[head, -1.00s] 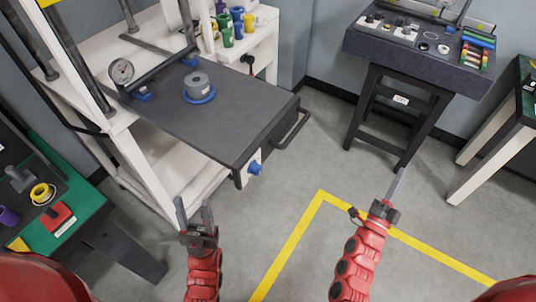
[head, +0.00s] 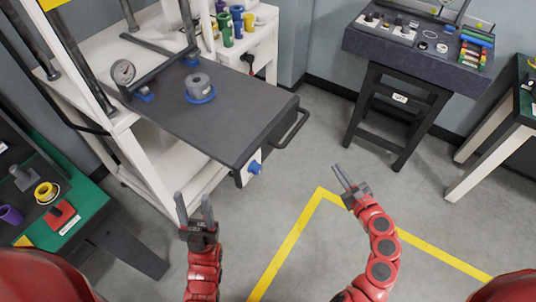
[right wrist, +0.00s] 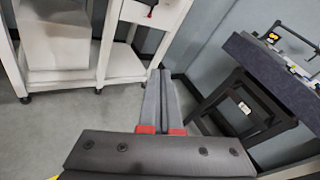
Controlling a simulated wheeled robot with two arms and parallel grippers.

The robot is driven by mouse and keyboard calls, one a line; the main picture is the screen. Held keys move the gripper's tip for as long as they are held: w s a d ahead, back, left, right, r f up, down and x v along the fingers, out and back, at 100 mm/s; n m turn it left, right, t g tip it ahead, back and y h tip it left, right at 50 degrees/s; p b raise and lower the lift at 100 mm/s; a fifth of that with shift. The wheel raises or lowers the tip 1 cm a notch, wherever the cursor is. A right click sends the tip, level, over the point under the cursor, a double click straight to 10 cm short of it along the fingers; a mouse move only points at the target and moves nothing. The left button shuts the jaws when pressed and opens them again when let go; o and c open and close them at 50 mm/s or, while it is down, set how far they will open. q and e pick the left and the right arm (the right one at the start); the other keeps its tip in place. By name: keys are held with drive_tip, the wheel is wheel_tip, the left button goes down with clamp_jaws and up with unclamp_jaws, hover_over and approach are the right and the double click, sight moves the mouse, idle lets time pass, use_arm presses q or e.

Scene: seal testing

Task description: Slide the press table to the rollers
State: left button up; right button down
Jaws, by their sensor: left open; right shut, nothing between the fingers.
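The press table (head: 222,130) is a dark grey slab slid out of the white press frame (head: 148,165) toward the front right. A grey cylinder on a blue ring (head: 200,88) stands on it. A dark bar handle (head: 291,129) is on its right edge, and a blue knob (head: 254,167) is on its front corner. My left gripper (head: 196,209) is open and empty, in front of and below the table's front corner. My right gripper (head: 345,178) is shut and empty, right of and below the handle, apart from it. Its closed fingers show in the right wrist view (right wrist: 160,98).
A pressure gauge (head: 123,72) sits at the table's left. A dark bench with small parts (head: 420,50) stands at the back right. A green-topped table (head: 90,205) is at the left. Yellow-lined floor (head: 290,238) between them is clear.

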drive_tip(key=s+a+r+n+g+y, duration=0.1)
drive_tip(key=s+a+r+g+y, duration=0.1)
drive_tip(key=s+a+r+y, duration=0.35)
drive_tip(key=n+g+y, duration=0.3)
drive_tip(key=g+y, duration=0.1)
approach(258, 152)
drive_tip(key=p+x, duration=0.2)
drive_tip(key=x, duration=0.3)
drive_tip(key=shift+a+r, duration=0.2)
drive_tip(key=shift+a, duration=0.05)
drive_tip(key=shift+w+a+f, duration=0.1)
drive_tip(key=shift+w+a, duration=0.3)
drive_tip(key=shift+a, duration=0.15)
